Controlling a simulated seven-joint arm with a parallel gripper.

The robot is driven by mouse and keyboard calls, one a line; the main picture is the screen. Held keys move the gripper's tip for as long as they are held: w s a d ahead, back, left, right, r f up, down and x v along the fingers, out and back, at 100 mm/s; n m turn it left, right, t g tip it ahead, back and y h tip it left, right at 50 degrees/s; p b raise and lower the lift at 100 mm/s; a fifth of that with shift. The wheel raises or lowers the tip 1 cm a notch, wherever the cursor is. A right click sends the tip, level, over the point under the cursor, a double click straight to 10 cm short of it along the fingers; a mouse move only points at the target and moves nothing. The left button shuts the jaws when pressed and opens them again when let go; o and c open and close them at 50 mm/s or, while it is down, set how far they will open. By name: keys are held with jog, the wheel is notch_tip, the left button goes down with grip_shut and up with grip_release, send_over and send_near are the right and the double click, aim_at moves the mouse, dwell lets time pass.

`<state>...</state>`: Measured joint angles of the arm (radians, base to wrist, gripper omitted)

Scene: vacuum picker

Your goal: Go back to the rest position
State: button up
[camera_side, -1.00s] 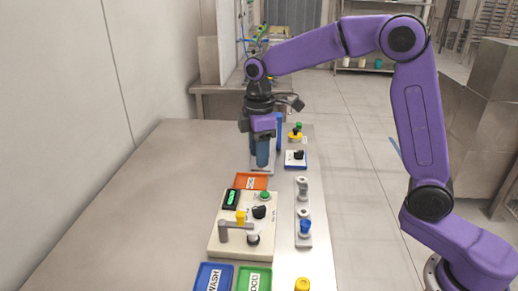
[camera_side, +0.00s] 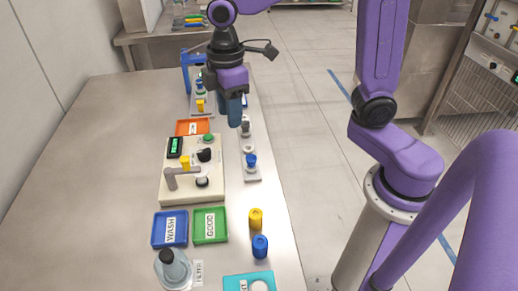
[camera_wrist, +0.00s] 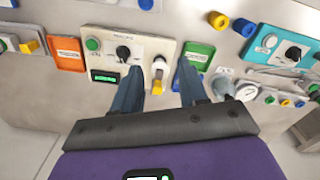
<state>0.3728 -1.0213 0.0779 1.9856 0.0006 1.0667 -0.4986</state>
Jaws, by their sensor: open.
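My gripper (camera_side: 235,118) hangs over the right side of the bench in the side view, fingers pointing down, above the rail of knobs. In the wrist view my gripper (camera_wrist: 160,68) has its two blue-grey fingers apart with nothing held between them. The beige control box (camera_side: 192,170) with a green display, a green button and a black knob stands left of and nearer than the gripper. It also shows beyond the fingers in the wrist view (camera_wrist: 112,60). Fingertip height above the bench is hard to tell.
An orange tray (camera_side: 186,127), a blue WASH tray (camera_side: 158,240) and a green GOOD tray (camera_side: 220,235) lie around the box. A blue stand (camera_side: 186,75) rises at the back. Yellow (camera_side: 256,219) and blue (camera_side: 260,246) pieces stand in front. The bench's left side is clear.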

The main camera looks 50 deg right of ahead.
jog(key=s+d+f, duration=0.1)
jog(key=s+d, duration=0.3)
jog(key=s, duration=0.6)
jog(key=s+d+f, duration=0.2)
jog(key=s+d, duration=0.2)
jog(key=s, duration=0.6)
jog(key=shift+f+m, duration=0.25)
jog(key=shift+m, duration=0.05)
